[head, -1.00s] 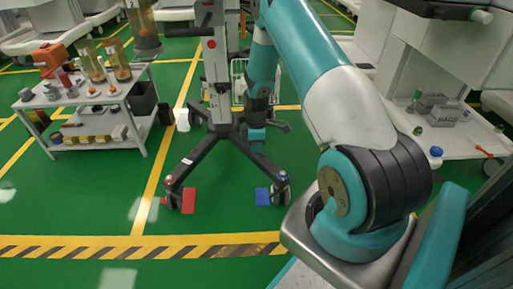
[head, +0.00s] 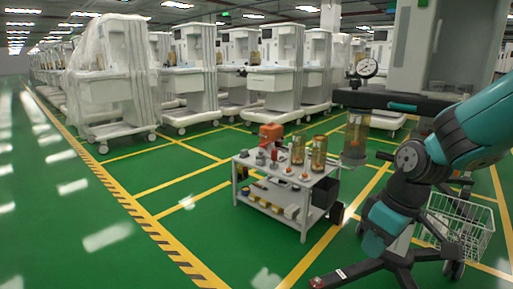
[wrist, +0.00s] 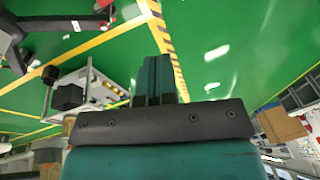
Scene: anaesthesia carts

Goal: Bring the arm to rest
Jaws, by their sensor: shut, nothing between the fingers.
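My arm comes in from the right edge of the head view and bends downward at a dark joint. My gripper (head: 373,243) hangs at its lower end, in front of the wheeled stand's dark base (head: 352,271). In the wrist view my gripper (wrist: 153,78) shows two teal fingers side by side with no gap between them. They are shut and empty, with green floor and part of a white cart behind them.
A white trolley (head: 291,210) with jars and small parts stands left of my arm. A wire basket (head: 458,226) is at the right. Wrapped anaesthesia carts (head: 110,82) line the back. The green floor at the left is clear, with a yellow-black striped line (head: 148,222).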

